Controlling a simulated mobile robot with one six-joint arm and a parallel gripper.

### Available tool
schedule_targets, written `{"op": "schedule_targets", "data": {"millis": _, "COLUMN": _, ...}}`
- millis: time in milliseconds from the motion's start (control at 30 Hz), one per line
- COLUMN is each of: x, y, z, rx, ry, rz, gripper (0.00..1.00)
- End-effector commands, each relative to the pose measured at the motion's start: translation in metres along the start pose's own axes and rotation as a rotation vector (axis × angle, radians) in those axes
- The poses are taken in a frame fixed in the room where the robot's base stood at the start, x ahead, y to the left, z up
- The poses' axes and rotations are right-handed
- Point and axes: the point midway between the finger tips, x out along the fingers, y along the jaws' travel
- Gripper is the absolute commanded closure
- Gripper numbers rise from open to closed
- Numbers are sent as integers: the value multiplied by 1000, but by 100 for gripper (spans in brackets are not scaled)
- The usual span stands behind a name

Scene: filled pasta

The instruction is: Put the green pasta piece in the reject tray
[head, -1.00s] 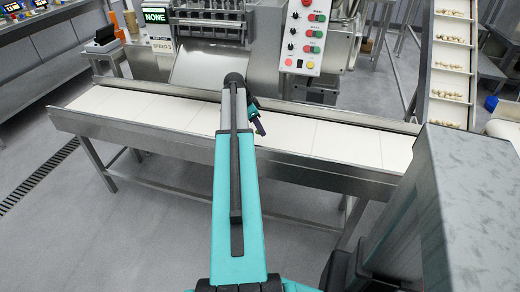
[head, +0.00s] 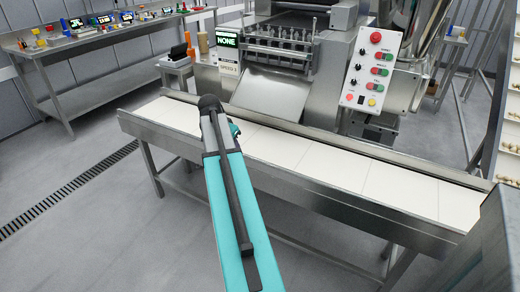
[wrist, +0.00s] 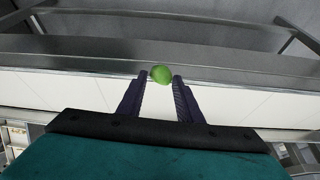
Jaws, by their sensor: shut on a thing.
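The green pasta piece (wrist: 161,75) shows in the wrist view between the fingertips of my gripper (wrist: 160,80). My gripper is shut on it and holds it above the white conveyor belt (wrist: 235,103) and its metal edge. In the head view my arm hides most of my gripper (head: 235,129), and the green piece cannot be seen there. I cannot make out a reject tray in either view.
The long conveyor (head: 330,166) runs across in front of me, its belt bare. The pasta machine (head: 275,88) with its control panel (head: 370,70) stands behind it. A bench (head: 110,37) with several coloured items is at the back left. Floor at the left is clear.

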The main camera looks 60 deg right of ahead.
Motion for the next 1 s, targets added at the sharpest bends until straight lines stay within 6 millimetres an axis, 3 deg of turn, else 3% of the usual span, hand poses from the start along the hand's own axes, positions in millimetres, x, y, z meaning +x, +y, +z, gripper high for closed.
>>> {"op": "schedule_targets", "data": {"millis": 200, "x": -42, "y": -51, "z": 57, "rx": -205, "ry": 1, "rz": -87, "gripper": 88}}
{"op": "schedule_targets", "data": {"millis": 500, "x": -100, "y": -105, "z": 141, "rx": -493, "ry": 2, "rz": -205, "gripper": 88}}
{"op": "schedule_targets", "data": {"millis": 700, "x": -140, "y": -132, "z": 201, "rx": -686, "ry": 1, "rz": -286, "gripper": 88}}
{"op": "schedule_targets", "data": {"millis": 1000, "x": -203, "y": -158, "z": 296, "rx": -983, "ry": 1, "rz": -408, "gripper": 88}}
